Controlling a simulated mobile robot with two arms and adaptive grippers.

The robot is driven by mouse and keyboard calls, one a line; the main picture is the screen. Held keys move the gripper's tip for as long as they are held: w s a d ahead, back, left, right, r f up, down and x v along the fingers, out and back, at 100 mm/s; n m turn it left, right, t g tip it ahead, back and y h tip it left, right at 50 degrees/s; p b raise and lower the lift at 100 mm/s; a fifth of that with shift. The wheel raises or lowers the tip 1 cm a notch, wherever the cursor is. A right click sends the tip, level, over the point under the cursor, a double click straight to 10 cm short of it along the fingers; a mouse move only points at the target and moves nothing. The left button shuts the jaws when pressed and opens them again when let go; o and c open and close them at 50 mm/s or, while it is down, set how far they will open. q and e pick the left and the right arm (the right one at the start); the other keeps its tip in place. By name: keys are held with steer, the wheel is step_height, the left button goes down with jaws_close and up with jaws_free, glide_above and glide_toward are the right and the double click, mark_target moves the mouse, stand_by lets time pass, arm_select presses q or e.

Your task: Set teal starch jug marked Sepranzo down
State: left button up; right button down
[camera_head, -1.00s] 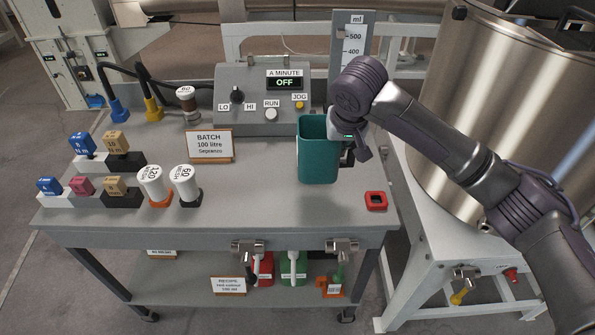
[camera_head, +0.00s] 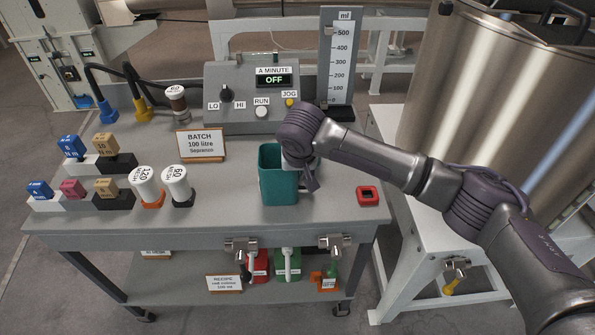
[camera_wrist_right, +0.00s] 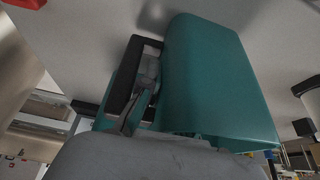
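The teal jug (camera_head: 277,180) is upright over the front middle of the grey bench top, its base at or just above the surface; I cannot tell if it touches. No marking can be read on its visible faces. My right gripper (camera_head: 298,160) is at the jug's right side, by its handle. In the right wrist view, the teal jug (camera_wrist_right: 215,80) fills the middle, and the dark fingers of my right gripper (camera_wrist_right: 140,85) are closed around the handle, which they partly hide. My left gripper is not in view.
On the grey bench (camera_head: 235,217), a small red square item (camera_head: 367,196) lies right of the jug. A control box (camera_head: 250,100) reading OFF and a ml gauge (camera_head: 342,60) stand behind. A steel tank (camera_head: 450,110) is at right.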

steer(key=c, duration=1.8)
jaws_free()
steer(key=shift+f, duration=0.1)
steer(key=o, duration=0.5)
steer(key=v, duration=1.2)
